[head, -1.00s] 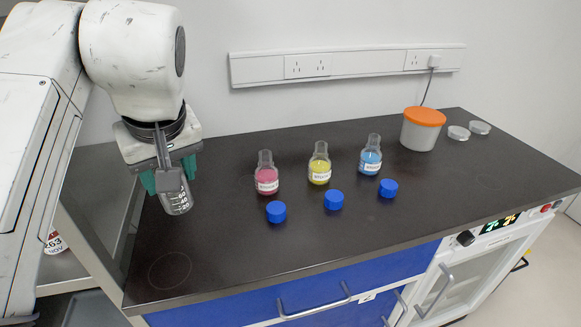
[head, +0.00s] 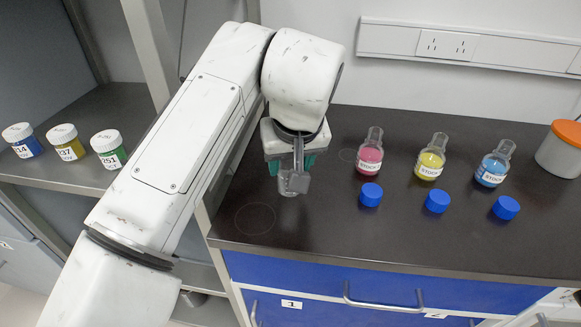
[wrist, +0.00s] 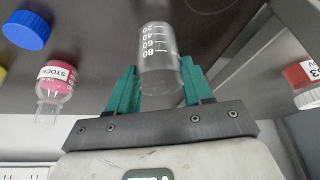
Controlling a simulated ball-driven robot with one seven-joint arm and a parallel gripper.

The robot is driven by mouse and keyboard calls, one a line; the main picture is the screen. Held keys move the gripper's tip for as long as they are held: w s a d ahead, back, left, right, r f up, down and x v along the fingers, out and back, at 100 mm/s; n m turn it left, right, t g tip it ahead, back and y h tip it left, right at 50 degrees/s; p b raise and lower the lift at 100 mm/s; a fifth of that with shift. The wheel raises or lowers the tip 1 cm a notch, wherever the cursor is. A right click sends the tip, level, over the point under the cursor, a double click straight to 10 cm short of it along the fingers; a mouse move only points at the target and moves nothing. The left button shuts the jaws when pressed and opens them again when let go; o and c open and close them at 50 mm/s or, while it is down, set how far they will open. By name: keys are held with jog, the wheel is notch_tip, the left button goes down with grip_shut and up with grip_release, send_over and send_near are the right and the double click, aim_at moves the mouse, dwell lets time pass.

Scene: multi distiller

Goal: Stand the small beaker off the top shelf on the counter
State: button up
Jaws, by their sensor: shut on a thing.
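The small beaker (wrist: 159,48) is clear glass with white graduation marks. In the wrist view it sits between the green fingers of my gripper (wrist: 158,75), which is shut on it, with its base pointing away from the palm. I cannot tell whether the beaker's base touches the counter. A thin ring mark (head: 255,219) shows on the counter, in front and left of my gripper.
Pink (head: 369,155), yellow (head: 430,160) and blue (head: 492,166) flasks stand right of my gripper, with blue caps (head: 370,195) before them. An orange-lidded tub (head: 557,153) stands far right. Several labelled jars (head: 108,150) stand on the left shelf unit. The counter's front left is clear.

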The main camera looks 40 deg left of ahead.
jog(key=shift+f, duration=0.8)
jog(key=o, duration=1.1)
jog(key=shift+o, duration=0.2)
jog(key=p+v, duration=0.1)
jog(key=v, duration=1.1)
